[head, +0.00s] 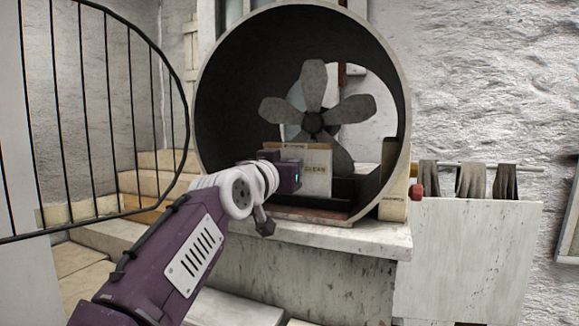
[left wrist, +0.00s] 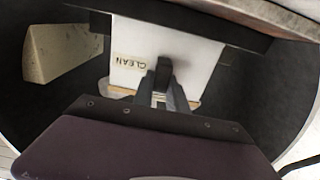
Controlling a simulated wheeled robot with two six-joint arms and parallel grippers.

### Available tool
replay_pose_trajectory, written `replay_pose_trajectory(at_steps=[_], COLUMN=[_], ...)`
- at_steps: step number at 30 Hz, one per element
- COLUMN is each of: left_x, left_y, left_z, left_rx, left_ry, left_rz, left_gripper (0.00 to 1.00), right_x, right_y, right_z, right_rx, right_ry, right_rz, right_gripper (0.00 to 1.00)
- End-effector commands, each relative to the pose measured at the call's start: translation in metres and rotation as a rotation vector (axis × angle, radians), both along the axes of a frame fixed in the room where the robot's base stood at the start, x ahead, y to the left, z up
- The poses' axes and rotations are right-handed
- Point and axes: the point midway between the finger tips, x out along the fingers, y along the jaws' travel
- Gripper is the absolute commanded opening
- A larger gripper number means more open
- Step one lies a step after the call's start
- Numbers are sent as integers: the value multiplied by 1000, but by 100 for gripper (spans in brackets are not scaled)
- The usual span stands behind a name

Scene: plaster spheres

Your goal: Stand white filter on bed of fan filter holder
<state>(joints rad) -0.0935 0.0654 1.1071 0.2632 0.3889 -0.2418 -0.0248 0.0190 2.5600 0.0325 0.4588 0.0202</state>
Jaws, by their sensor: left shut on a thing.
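The white filter (head: 319,160) is a pale, upright panel marked CLEAN, with a tan edge along its top. It is inside the big round fan housing, in front of the fan (head: 314,121). My left gripper (head: 300,170) is shut on it. The left wrist view shows the fingers (left wrist: 164,76) closed at the filter's edge, beside the label on its white face (left wrist: 195,50). The dark filter holder bed (head: 356,190) lies low in the housing. In the head view I cannot tell whether the filter's lower edge touches the bed. My right gripper is out of view.
The round housing (head: 236,32) surrounds the filter and my gripper closely. It stands on a stone ledge (head: 345,240). A cream block (left wrist: 64,50) shows in the left wrist view. A black railing (head: 132,90) curves at left, and grey cloths (head: 471,180) hang at right.

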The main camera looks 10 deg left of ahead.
Motion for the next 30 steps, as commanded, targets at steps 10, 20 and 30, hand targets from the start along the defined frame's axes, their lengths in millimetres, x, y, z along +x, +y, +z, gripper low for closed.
replay_pose_trajectory(at_steps=[10,20,30], left_x=[0,0,0], left_y=[0,0,0], left_z=[-5,-6,-3], left_rx=[0,0,0], left_ry=[-1,1,0], left_rz=[0,0,0], left_gripper=[32,43,43], right_x=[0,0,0], right_y=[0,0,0], right_z=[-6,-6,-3], right_rx=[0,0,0], right_ry=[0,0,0], right_rz=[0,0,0], right_gripper=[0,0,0])
